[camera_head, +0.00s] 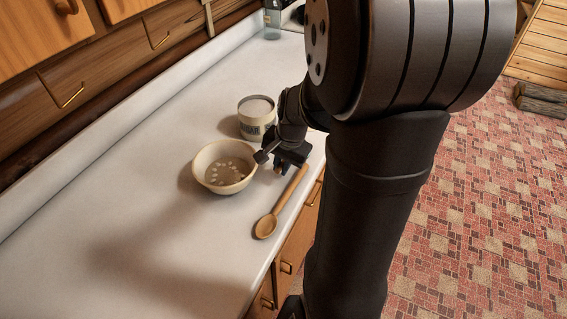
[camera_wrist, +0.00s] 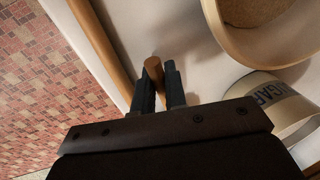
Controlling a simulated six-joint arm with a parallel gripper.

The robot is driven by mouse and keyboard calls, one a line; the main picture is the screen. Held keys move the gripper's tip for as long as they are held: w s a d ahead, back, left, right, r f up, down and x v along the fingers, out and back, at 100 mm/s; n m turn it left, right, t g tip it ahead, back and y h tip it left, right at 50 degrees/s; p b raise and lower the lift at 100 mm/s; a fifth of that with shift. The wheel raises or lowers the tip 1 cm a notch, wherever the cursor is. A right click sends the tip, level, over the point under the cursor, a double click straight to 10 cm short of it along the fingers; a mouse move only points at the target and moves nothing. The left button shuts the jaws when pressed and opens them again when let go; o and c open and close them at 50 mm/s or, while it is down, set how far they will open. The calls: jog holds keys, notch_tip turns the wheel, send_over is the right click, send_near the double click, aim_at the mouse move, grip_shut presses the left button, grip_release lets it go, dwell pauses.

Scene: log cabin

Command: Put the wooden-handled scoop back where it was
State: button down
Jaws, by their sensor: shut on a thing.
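My gripper (camera_head: 277,165) is over the counter, between the cream bowl and the wooden spoon's handle. In the wrist view its two fingers (camera_wrist: 159,90) are closed on a short, round, brown wooden handle (camera_wrist: 153,67), which I take to be the scoop's. Only the handle's end shows clearly; the scoop's head is hidden in both views. The sugar canister (camera_head: 257,117), cream with a dark band, stands behind the gripper and also shows at lower right in the wrist view (camera_wrist: 268,102). I cannot tell whether the scoop touches the counter.
The cream bowl (camera_head: 198,175) stands left of my gripper, with pale spots inside. A wooden spoon (camera_head: 266,226) lies along the front edge of the white counter (camera_head: 130,225). A bottle (camera_head: 272,22) stands at the far end. The counter's left part is clear.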

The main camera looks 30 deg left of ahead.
jog(key=shift+f, duration=0.3)
jog(key=shift+f, duration=0.1)
jog(key=c, duration=1.5)
grip_release()
jog(key=shift+o, duration=0.2)
notch_tip(320, 180, up, 12)
jog(key=d, duration=0.2)
jog(key=shift+s+d, duration=0.15)
